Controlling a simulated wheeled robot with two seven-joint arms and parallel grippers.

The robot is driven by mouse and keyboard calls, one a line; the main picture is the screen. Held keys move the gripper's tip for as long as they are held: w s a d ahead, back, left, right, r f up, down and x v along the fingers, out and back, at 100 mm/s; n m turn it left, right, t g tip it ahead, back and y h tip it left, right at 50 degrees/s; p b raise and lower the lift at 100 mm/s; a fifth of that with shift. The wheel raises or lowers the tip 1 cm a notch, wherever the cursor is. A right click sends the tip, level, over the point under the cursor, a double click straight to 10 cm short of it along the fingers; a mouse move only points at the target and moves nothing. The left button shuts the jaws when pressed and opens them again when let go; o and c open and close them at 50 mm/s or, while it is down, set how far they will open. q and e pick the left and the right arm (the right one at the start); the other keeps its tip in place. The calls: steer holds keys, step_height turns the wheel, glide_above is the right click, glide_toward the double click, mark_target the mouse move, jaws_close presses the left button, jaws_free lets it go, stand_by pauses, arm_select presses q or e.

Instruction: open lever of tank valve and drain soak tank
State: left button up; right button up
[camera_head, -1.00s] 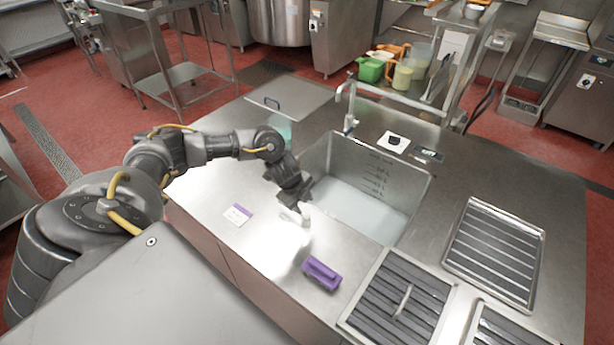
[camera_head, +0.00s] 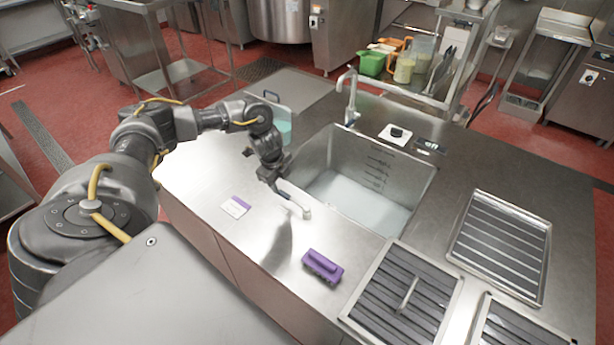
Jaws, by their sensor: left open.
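The soak tank (camera_head: 408,180) is a steel basin sunk in the counter, with level marks on its far wall. Pale cloudy water (camera_head: 352,203) lies in it. The tank valve lever (camera_head: 296,205) stands at the tank's near left edge, a pale metal arm with a bluish grip. My left gripper (camera_head: 274,182) is open just behind and left of the lever's grip end, close to it. I cannot tell whether they touch. My right gripper is not in view.
A tap (camera_head: 350,98) stands behind the tank. Slatted trays (camera_head: 402,300) are at right. A clear tub with teal liquid (camera_head: 284,126) is behind my left arm.

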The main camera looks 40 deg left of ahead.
mark_target(285, 194)
arm_select(q)
steer(key=f+b, duration=0.3)
steer(key=w+f+b, duration=0.1)
steer(key=f+b, duration=0.2)
steer(key=shift+w+f, duration=0.1)
steer(key=shift+f, duration=0.05)
steer(key=shift+r+p, duration=0.25)
steer(key=shift+p, duration=0.05)
steer(key=shift+f, duration=0.1)
